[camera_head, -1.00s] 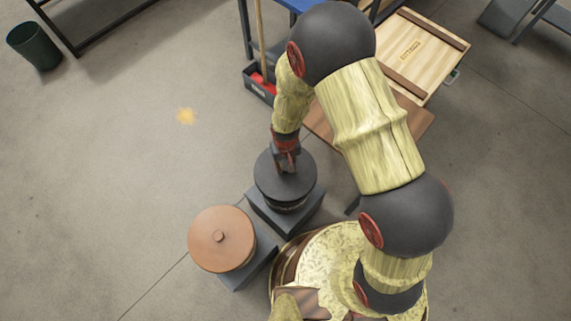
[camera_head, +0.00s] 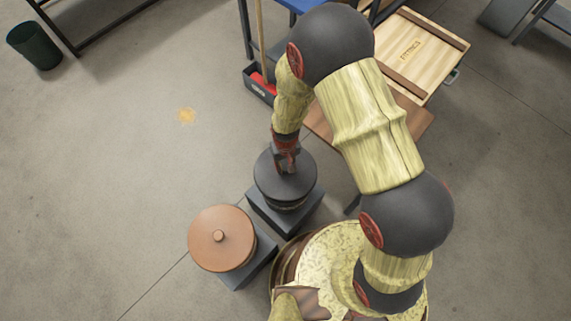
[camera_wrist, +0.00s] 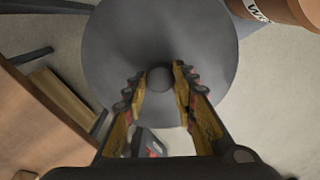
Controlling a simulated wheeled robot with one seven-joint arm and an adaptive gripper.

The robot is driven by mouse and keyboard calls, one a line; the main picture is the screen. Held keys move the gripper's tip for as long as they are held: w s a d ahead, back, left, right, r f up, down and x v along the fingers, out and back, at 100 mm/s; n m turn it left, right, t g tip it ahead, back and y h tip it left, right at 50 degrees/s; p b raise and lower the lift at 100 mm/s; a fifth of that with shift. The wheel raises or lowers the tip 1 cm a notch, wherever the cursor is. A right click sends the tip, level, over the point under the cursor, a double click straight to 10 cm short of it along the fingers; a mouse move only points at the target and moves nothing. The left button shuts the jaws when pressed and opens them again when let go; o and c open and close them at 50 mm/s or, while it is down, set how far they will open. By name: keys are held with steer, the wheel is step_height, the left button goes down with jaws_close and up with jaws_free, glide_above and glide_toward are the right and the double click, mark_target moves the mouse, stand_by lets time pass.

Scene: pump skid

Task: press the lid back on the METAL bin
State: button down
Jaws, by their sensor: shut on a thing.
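A dark grey round lid (camera_head: 268,186) is on top of a dark bin (camera_head: 290,208) in the head view. A thin pale band shows below the lid's edge, and I cannot tell whether the lid is fully seated. My gripper (camera_head: 287,167) comes down from above onto the lid's middle. In the wrist view the lid (camera_wrist: 160,35) fills the top centre, and my gripper (camera_wrist: 160,85) has its two fingers on either side of the lid's small round knob (camera_wrist: 160,77), shut on it. The bin's label is not readable.
A bin with a copper-brown lid (camera_head: 222,250) stands close by at lower left on its own block. A brown tabletop (camera_head: 413,115) and a pale wooden crate (camera_head: 420,50) are at upper right. A green bin (camera_head: 36,48) stands far left. The floor to the left is clear.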

steer(key=c, duration=1.5)
jaws_free()
steer(key=o, duration=0.5)
steer(key=shift+o, duration=0.6)
steer(key=shift+r, duration=0.15)
steer(key=shift+r+p, duration=2.65)
steer(key=shift+r, duration=0.75)
steer(key=c, duration=0.3)
